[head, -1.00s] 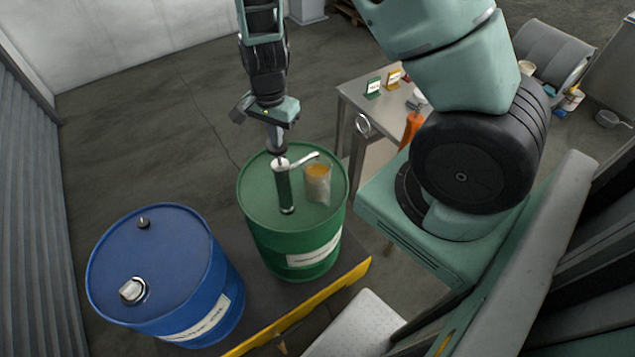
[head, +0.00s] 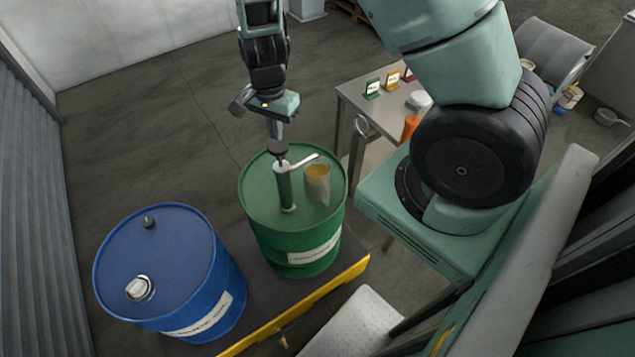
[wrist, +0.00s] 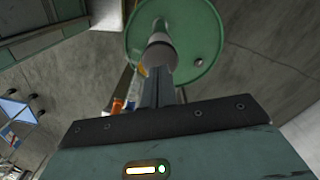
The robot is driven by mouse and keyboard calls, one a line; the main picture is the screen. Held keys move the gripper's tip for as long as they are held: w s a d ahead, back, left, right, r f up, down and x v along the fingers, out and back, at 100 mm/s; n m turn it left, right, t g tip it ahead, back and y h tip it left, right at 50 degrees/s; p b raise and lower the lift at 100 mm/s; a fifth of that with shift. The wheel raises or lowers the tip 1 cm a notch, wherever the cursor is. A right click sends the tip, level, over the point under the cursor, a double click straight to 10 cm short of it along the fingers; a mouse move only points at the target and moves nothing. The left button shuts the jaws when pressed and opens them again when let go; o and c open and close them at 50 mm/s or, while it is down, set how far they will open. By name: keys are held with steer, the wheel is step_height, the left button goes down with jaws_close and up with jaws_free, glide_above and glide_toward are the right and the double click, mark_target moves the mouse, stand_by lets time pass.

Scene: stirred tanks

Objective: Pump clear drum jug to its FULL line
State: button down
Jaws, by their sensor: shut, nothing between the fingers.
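A green drum (head: 262,205) stands upright in the middle of the head view. A hand pump (head: 285,188) with a green body and a white spout rises from its top. A clear jug (head: 317,183) with amber liquid stands on the drum top, beside the pump and near the spout. I cannot read its FULL line. My gripper (head: 275,136) is shut and points down just above the dark pump knob (head: 277,147); I cannot tell if they touch. In the wrist view the shut fingers (wrist: 158,88) hide much of the pump, and the green drum top (wrist: 205,30) shows beyond.
A blue drum (head: 185,245) stands to the left. Both drums are on a dark pallet with a yellow edge (head: 300,312). A steel table (head: 352,108) with small sign cards (head: 373,87) stands behind to the right. The floor at the left back is clear.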

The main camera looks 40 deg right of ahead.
step_height(320, 180, up, 5)
steer(key=p, duration=0.4)
steer(key=shift+f, duration=0.1)
stand_by(0.3)
steer(key=shift+a+b, duration=0.35)
steer(key=shift+a, duration=0.05)
steer(key=s+a+r+n+y+b, duration=0.1)
steer(key=s+a+n+b, duration=0.35)
steer(key=a, duration=0.25)
steer(key=s+a+r+n+y+b, duration=0.1)
steer(key=s+a+n+b, duration=0.2)
steer(key=a+n+b, duration=0.3)
steer(key=s+a+n+b, duration=0.2)
steer(key=s+n+b, duration=0.1)
steer(key=s+n, duration=0.2)
steer(key=s+a+n+h+b, duration=0.1)
steer(key=s+a+n+b, duration=0.1)
steer(key=s+n, duration=0.4)
steer(key=shift+s+a+b, duration=0.3)
steer(key=shift+s+b, duration=0.15)
steer(key=shift+s, duration=0.75)
